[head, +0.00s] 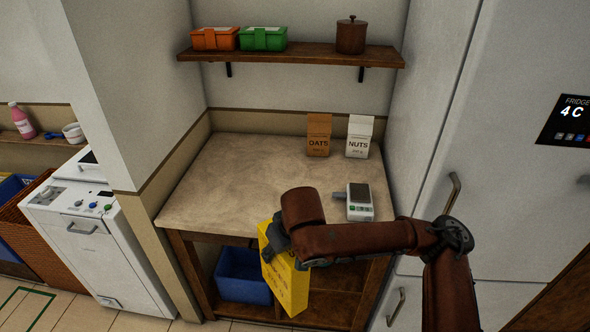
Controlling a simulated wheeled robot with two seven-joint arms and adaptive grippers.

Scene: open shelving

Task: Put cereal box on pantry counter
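The yellow cereal box (289,285) is in the head view, in front of the pantry counter's front edge, upright but tilted in the picture. My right gripper (271,245), on the arm from the right, is shut on the box's upper part; the fingers are partly hidden. The pantry counter (235,175) has a pale stone top on a brown wooden frame. Its left and middle top is bare. My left gripper is not in view.
An OATS bag (319,135) and a NUTS bag (359,137) stand at the counter's back right. A small scale (360,202) is at the right. A blue bin (242,277) sits below. A wall shelf (300,55) hangs above; the fridge (480,130) borders the right.

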